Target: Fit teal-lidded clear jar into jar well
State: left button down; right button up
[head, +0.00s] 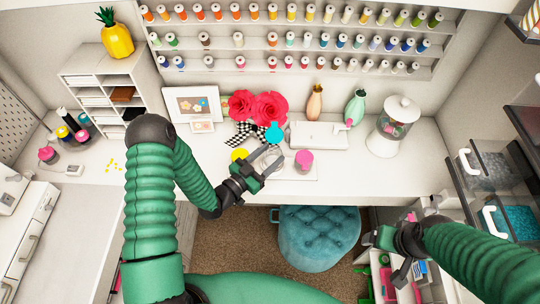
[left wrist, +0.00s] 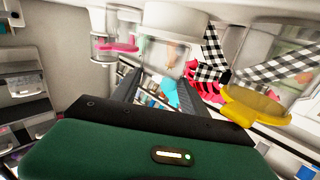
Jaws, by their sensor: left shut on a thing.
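The teal-lidded clear jar shows by its teal lid (head: 274,133) at the middle of the desk. My left gripper (head: 266,164) is shut on this jar. In the left wrist view, the clear jar body (left wrist: 165,55) and teal lid (left wrist: 171,95) are between the fingers. A yellow-lidded jar (head: 240,155) and a pink-lidded jar (head: 304,158) stand on either side. A pale holder (head: 312,177) lies under the jars at the desk's front edge. The jar well is hidden by my gripper; I cannot tell whether the jar is in it. My right gripper (head: 386,256) is open and empty, low at the right.
Behind the jars are a checkered bow (head: 245,133), red paper flowers (head: 262,107) and a white box (head: 318,134). A large glass canister (head: 393,128) stands to the right. A teal stool (head: 318,238) is below the desk.

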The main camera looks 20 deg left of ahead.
jog(key=shift+f+b, duration=0.35)
jog(key=shift+f, duration=0.05)
jog(key=shift+s+f+b, duration=0.15)
jog(key=shift+f+b, duration=0.8)
dwell(3.8)
